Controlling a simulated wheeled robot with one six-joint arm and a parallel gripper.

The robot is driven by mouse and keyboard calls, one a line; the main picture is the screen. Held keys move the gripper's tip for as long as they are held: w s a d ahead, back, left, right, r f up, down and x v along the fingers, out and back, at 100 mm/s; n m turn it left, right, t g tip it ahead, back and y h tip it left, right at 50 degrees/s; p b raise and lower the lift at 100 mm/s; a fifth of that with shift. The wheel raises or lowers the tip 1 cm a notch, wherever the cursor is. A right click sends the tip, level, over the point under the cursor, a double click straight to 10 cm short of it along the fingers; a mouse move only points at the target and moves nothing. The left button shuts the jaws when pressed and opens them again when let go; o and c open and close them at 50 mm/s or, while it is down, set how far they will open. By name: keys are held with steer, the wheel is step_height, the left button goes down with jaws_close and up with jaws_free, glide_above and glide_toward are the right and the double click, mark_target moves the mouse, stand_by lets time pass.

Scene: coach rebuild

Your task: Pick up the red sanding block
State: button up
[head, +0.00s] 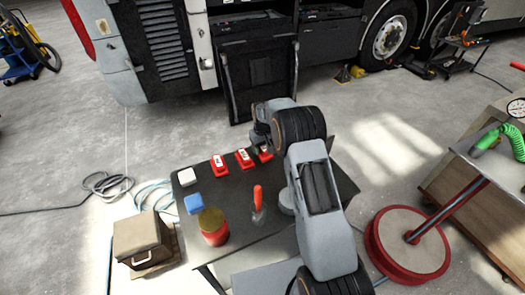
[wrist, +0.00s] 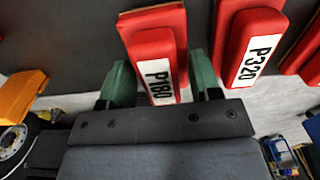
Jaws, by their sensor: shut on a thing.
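Red sanding blocks with white labels lie in a row near the far edge of the dark table (head: 240,232). The block labelled P180 (wrist: 154,52) is between my gripper's green fingers in the wrist view. My gripper (wrist: 160,80) is shut on it. In the head view, my gripper (head: 261,144) is at the rightmost red block (head: 266,155), which my arm partly hides. The block labelled P320 (wrist: 250,48) is just right of it in the wrist view, and also shows in the head view (head: 243,158). I cannot tell whether the held block is off the table.
Another red block (head: 219,165) is to the left. A cable reel (head: 408,245) is on the right.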

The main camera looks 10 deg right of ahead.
steer(key=s+a+r+b, duration=0.3)
steer(key=s+a+r, duration=0.5)
steer(key=s+r, duration=0.3)
steer(key=shift+a+r, duration=0.35)
